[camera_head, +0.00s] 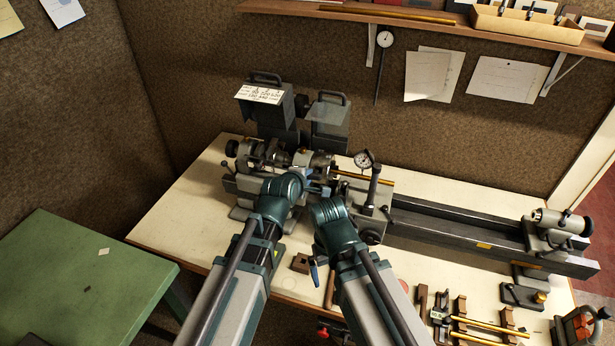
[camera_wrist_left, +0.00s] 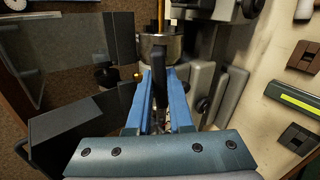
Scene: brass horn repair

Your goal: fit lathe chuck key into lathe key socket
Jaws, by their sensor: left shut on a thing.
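The lathe chuck (camera_head: 320,162) is a round metal body on the headstock, with a brass rod running out to its right. In the left wrist view, the chuck (camera_wrist_left: 175,45) shows as a bright ring just beyond my fingertips. My left gripper (camera_wrist_left: 159,76) has its blue fingers shut on a dark, upright bar, which looks like the chuck key (camera_wrist_left: 158,60). The key's far end is close to the chuck; I cannot tell whether it is in the socket, which is hidden. My right gripper (camera_head: 317,189) is beside the left one, below the chuck; its jaws are unclear.
The lathe bed (camera_head: 450,230) runs right to the tailstock (camera_head: 560,228). A dial gauge (camera_head: 364,160) stands close to the right of the chuck. Raised guards (camera_head: 328,118) stand behind it. Wooden blocks with brass rods (camera_head: 490,325) lie at the front right.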

